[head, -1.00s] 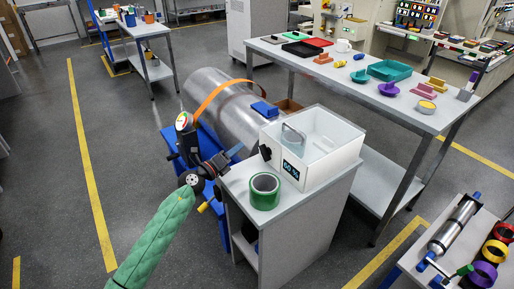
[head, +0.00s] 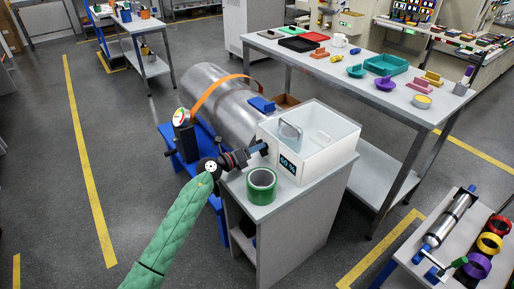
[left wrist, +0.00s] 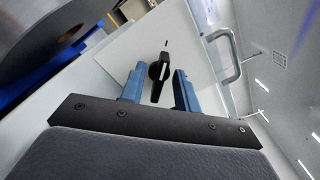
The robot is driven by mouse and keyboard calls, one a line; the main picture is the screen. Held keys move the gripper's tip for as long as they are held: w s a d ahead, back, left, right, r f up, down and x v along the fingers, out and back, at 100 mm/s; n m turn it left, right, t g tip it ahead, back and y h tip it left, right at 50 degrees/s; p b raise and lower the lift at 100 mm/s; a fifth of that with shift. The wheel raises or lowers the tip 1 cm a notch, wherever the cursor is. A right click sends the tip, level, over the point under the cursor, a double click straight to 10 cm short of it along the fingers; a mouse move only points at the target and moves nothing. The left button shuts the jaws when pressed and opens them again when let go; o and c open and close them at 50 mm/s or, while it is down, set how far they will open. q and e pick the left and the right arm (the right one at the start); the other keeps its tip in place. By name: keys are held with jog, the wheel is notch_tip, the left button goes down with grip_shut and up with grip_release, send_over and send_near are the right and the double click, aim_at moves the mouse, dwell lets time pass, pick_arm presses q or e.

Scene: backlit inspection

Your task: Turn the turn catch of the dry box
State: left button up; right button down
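The dry box (head: 318,143) is a white, clear-topped box on a small grey cabinet, with a dark display on its front and a handle on its lid. Its turn catch (left wrist: 160,70) is a black knob on a pale panel, seen in the left wrist view between my left gripper's blue fingers. My left gripper (head: 262,149) is at the box's left side in the head view. In the left wrist view the left gripper (left wrist: 158,88) is open, with a finger on each side of the catch and gaps showing. My right gripper is not in view.
A green tape roll (head: 261,186) stands on the cabinet top (head: 286,196), close to my left arm. A large metal cylinder (head: 217,103) with an orange strap lies behind. A long table (head: 378,94) with trays stands at the back right.

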pick_arm(q)
jog(key=shift+w+d, duration=0.2)
jog(key=shift+d, duration=0.05)
grip_shut()
